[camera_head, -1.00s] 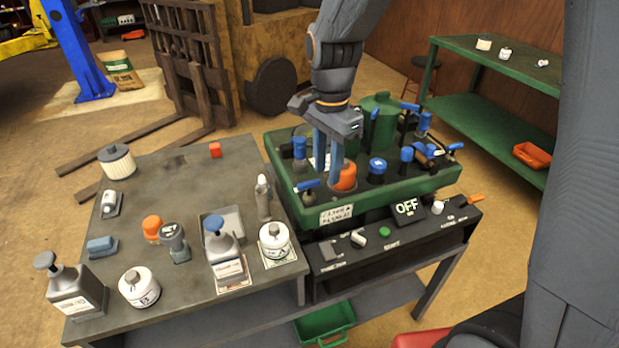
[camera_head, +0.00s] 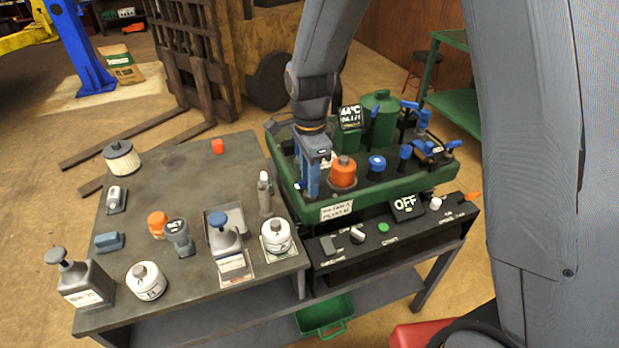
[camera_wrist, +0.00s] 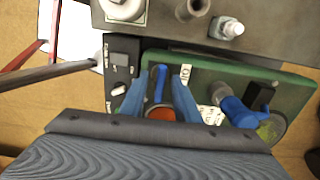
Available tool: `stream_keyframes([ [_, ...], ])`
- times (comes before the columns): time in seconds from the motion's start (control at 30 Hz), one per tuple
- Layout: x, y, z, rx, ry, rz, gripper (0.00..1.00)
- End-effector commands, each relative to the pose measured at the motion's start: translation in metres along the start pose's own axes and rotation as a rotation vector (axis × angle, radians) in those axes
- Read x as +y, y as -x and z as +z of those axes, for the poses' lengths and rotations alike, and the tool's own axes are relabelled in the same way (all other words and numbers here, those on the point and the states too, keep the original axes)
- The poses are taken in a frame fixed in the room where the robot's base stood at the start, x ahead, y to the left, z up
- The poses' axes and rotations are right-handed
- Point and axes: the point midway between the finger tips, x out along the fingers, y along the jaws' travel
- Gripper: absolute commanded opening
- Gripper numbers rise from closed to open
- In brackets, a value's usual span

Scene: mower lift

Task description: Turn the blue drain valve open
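The green machine tray (camera_head: 420,188) stands on the dark bench at the right. A blue valve handle (camera_wrist: 160,82) at its front left corner shows in the wrist view as a short bar. My gripper (camera_head: 309,190) points down at that corner and mostly hides the handle in the head view. In the wrist view, my gripper (camera_wrist: 160,78) is open, with one blue finger on each side of the handle. I see small gaps between fingers and handle; contact cannot be told. An orange cap (camera_head: 343,170) is just right of the fingers.
More blue-topped parts, including a blue cap (camera_head: 376,163), and a green canister (camera_head: 381,115) crowd the tray. A control panel with an OFF display (camera_head: 406,204) is in front. The grey table (camera_head: 185,185) at left holds bottles and jars.

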Motion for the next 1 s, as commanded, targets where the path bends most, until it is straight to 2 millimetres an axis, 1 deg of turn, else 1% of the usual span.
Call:
stream_keyframes([
  [0.27,0.0001,-0.0016,-0.0001,0.0,0.0,0.0,0.29],
  [0.37,0.0001,-0.0015,-0.0001,0.0,0.0,0.0,0.14],
  [0.43,0.0001,-0.0015,-0.0001,0.0,0.0,0.0,0.02],
  [0.47,0.0002,-0.0015,-0.0001,0.0,0.0,0.0,0.0],
  [0.77,0.0004,-0.0011,0.0,0.0,0.019,0.001,0.0],
  [1.0,0.0005,-0.0003,0.0001,0.0,0.125,0.002,0.0],
])
